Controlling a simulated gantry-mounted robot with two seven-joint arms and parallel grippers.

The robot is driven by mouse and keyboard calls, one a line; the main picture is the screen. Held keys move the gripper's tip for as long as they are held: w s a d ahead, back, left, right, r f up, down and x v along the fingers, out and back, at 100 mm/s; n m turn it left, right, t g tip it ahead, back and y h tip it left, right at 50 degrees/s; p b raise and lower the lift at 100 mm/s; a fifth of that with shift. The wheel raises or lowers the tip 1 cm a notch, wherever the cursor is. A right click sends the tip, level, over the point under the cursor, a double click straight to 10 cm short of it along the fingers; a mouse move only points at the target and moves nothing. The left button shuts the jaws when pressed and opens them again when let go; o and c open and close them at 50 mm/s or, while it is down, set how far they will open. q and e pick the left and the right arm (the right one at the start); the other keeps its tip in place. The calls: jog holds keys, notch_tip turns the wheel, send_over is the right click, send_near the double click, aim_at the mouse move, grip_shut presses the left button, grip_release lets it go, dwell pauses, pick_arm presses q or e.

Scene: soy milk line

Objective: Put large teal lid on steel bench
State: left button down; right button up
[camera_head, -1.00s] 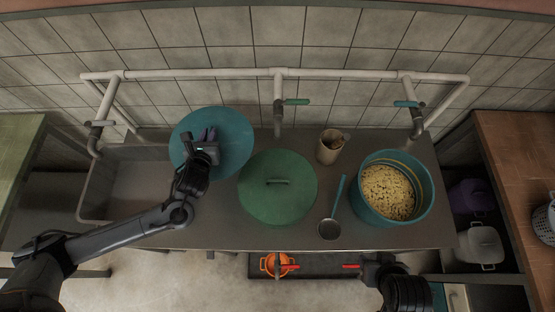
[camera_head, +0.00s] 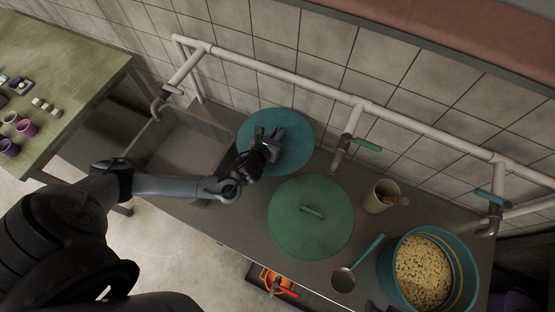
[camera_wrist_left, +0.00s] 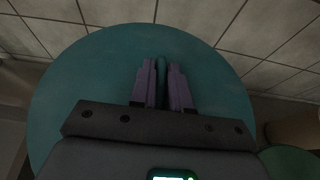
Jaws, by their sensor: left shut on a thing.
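The large teal lid (camera_head: 254,128) is a round flat disc at the back of the steel bench (camera_head: 235,215), between the sink and a green lid. My left gripper (camera_head: 270,140) is over its middle, shut on its handle. In the left wrist view the purple fingers (camera_wrist_left: 161,85) close on the upright teal handle, with the lid (camera_wrist_left: 85,90) spread out beneath them. The lid looks about level. I cannot tell whether it touches the bench or hangs just above. My right gripper is not in view.
The green lid (camera_head: 300,240) lies close in front of the teal lid. A tan cup (camera_head: 377,198), a ladle (camera_head: 345,278) and a teal pot (camera_head: 392,262) of beans stand to the right. The sink (camera_head: 185,145) is left. A white pipe rail (camera_head: 290,78) runs behind.

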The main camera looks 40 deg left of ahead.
pick_arm(q)
notch_tip(320, 180, down, 15)
jog(key=b, duration=0.4)
jog(key=shift+f+b, duration=1.05)
jog(key=shift+f, duration=0.8)
jog(key=shift+f, duration=0.15)
jog(key=c, duration=1.1)
grip_release()
jog(key=shift+r, duration=0.25)
jog(key=p+v, duration=0.4)
jog(key=v, duration=0.8)
